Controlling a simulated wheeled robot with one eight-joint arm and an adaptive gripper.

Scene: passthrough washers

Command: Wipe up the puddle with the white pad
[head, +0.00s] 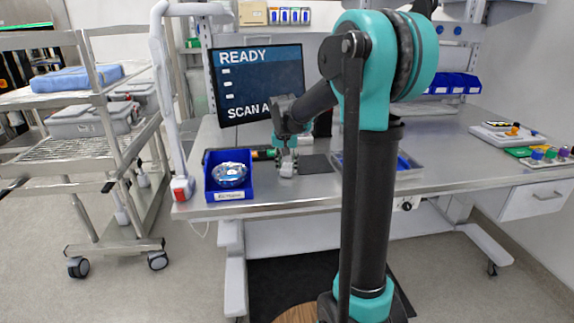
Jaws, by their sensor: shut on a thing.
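My gripper (287,156) points down over the front left of the steel workbench (300,189), just right of a blue bin. It is shut on a small whitish thing (287,170), which looks like the white pad but is too small to be sure. The thing is at or close to the bench top; I cannot tell whether it touches. I cannot make out the puddle; it may be hidden by the gripper or too faint on the shiny steel.
The blue bin (212,190) holds a shiny metal part. A dark mat (317,164) lies right of the gripper. A monitor (257,84) stands behind.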

